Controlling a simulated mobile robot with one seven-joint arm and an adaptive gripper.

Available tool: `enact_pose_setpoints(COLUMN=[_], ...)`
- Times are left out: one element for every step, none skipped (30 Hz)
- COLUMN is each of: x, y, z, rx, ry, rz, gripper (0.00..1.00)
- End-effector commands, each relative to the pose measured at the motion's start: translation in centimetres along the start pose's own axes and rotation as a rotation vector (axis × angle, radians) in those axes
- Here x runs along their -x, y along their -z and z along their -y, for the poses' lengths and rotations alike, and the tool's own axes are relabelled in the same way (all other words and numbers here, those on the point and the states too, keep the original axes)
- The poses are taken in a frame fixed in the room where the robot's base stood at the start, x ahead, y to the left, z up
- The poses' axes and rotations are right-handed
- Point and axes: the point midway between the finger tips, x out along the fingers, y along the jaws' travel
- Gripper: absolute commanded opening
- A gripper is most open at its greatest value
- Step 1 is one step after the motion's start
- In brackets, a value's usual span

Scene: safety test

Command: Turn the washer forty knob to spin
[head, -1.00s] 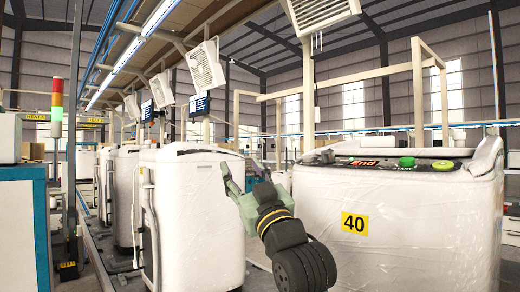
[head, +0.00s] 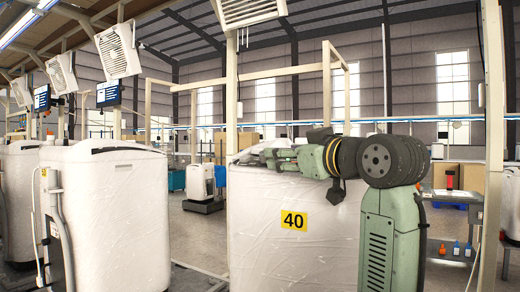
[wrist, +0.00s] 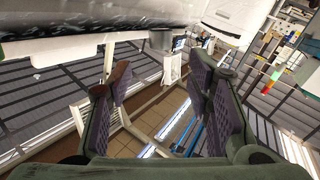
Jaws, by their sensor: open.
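The white, plastic-wrapped washer with the yellow 40 label (head: 294,221) stands in the middle of the head view. My gripper (head: 246,156) is at the level of its top, near the left part of the rim.
Another wrapped washer (head: 105,215) stands to the left, with open floor (head: 200,240) between the two. A pale post (head: 232,90) rises behind the labelled washer. A white fan (head: 118,52) and a small screen (head: 108,94) hang at upper left.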

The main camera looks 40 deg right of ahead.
Motion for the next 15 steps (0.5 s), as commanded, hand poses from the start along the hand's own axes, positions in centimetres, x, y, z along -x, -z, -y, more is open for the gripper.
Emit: enact_pose_setpoints(x=[-1.1,-1.7,-2.5,-3.1,-3.7,-4.4,-4.9,-5.4,-6.0,-6.4,-6.7,-7.1,-7.4,-7.6,-7.8], y=[0.3,0.3,0.3,0.3,0.3,0.4,0.3,0.3,0.3,0.2,0.2,0.2,0.2,0.1,0.1], z=[-0.1,-0.1,-0.1,-0.1,-0.1,-0.1,-0.1,-0.1,-0.1,-0.1,-0.1,-0.1,0.0,0.0,0.0], rx=[-0.001,-0.002,-0.002,-0.001,-0.001,-0.001,-0.001,-0.001,-0.002,-0.002,-0.002,-0.002,-0.001,-0.001,0.000], ry=[0.002,0.002,0.002,0.002,0.003,0.002,0.002,0.001,0.000,0.000,0.000,0.000,0.000,0.000,0.000], rz=[0.002,0.002,0.002,0.002,0.002,0.001,0.001,0.001,0.001,0.001,0.001,0.000,0.000,0.000,0.000], gripper=[0.46,0.46,0.46,0.46,0.46,0.46,0.46,0.46,0.46,0.46,0.46,0.46,0.46,0.46,0.46])
